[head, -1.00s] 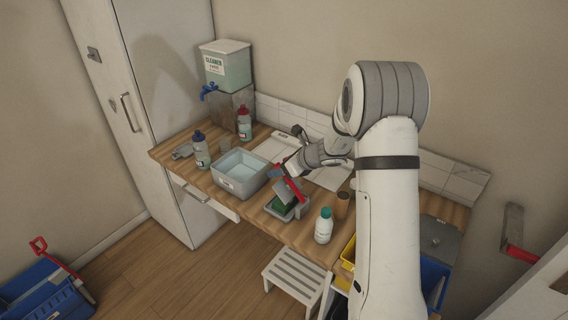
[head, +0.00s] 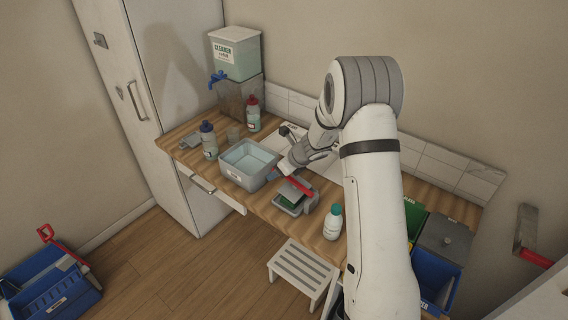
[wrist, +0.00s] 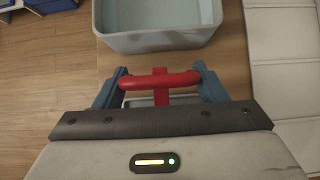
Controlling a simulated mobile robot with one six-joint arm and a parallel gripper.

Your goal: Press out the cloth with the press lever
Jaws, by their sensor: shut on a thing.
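The grey press (head: 311,203) stands near the front edge of the counter. Its red lever (head: 297,184) lies low and slants over the press plate. A strip of green cloth (head: 290,202) shows beneath the grey plate (head: 292,190); the rest of the cloth is hidden. My gripper (head: 284,165) is at the lever's end, close to the grey basin. In the wrist view my gripper (wrist: 160,84) is shut on the lever, whose red crossbar (wrist: 160,80) spans between the blue-grey fingers. The cloth is not seen there.
The water-filled grey basin (head: 248,165) is just left of the press. A white bottle with a teal cap (head: 333,223) stands close to its right. Two more bottles (head: 209,141) (head: 253,114) stand farther left. A white step stool (head: 301,272) is below the counter.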

